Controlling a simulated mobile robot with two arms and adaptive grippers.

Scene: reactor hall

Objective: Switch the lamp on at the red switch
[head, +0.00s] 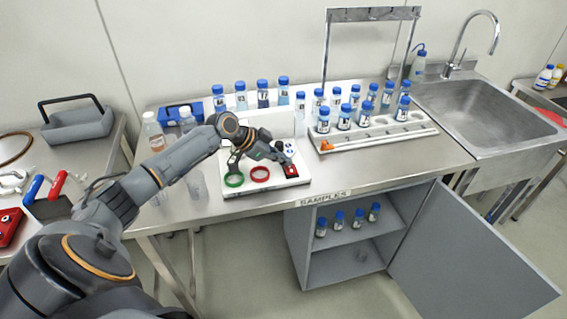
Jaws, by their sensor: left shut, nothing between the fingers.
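A white panel (273,185) lies on the steel bench and carries a green ring (234,180), a red ring (260,174) and a small red switch (291,171) near its right end. My left arm reaches in from the left over the panel. My left gripper (286,160) is shut and empty, its tips right at the red switch; I cannot tell whether they touch it. The gripper partly hides the switch, so its position is unclear. I cannot make out a lit lamp. My right gripper is not in view.
A white rack (372,139) with several blue-capped bottles stands right of the panel, more bottles behind. A clear cup (197,185) stands left of it. A sink (485,110) is at the right. Below, an open cabinet door (470,255) juts out. A grey tool carrier (78,125) stands left.

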